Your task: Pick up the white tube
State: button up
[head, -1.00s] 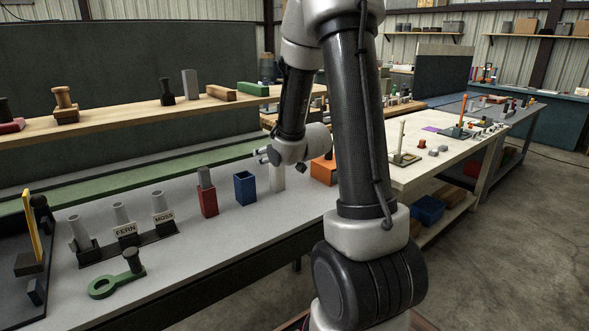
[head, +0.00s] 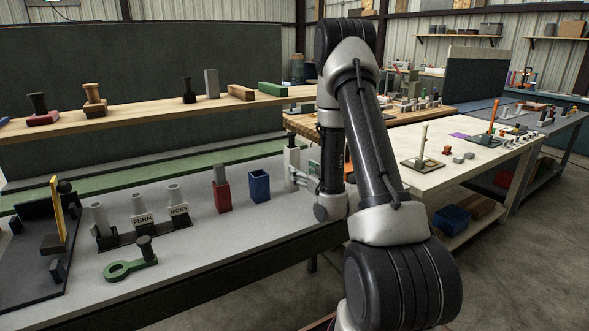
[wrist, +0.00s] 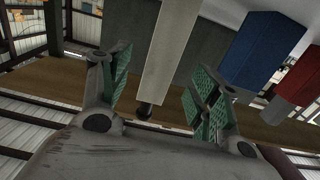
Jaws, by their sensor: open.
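The white tube (head: 291,166) stands upright on the grey bench, right of the blue box, in the head view. A dark piece shows at its upper end; I cannot tell whether it belongs to the tube or stands behind it. In the wrist view the tube (wrist: 172,48) runs between the green-padded fingers, with space on both sides. My gripper (head: 304,178) is open and empty, at the tube's right side in the head view. My arm hides part of the bench behind it.
The blue box (head: 259,187) stands just left of the tube, and the red box (head: 222,196) with a grey piece is further left. A rack (head: 142,236) of labelled holders and a green ring-ended tool (head: 122,270) lie further left. A wooden shelf (head: 150,109) runs behind.

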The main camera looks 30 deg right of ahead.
jog(key=shift+s+d+f, duration=0.1)
jog(key=shift+f, duration=0.15)
jog(key=shift+w, duration=0.3)
jog(key=w, duration=0.7)
jog(key=shift+a+r, duration=0.15)
jog(key=shift+a, duration=0.2)
jog(key=c, duration=1.2)
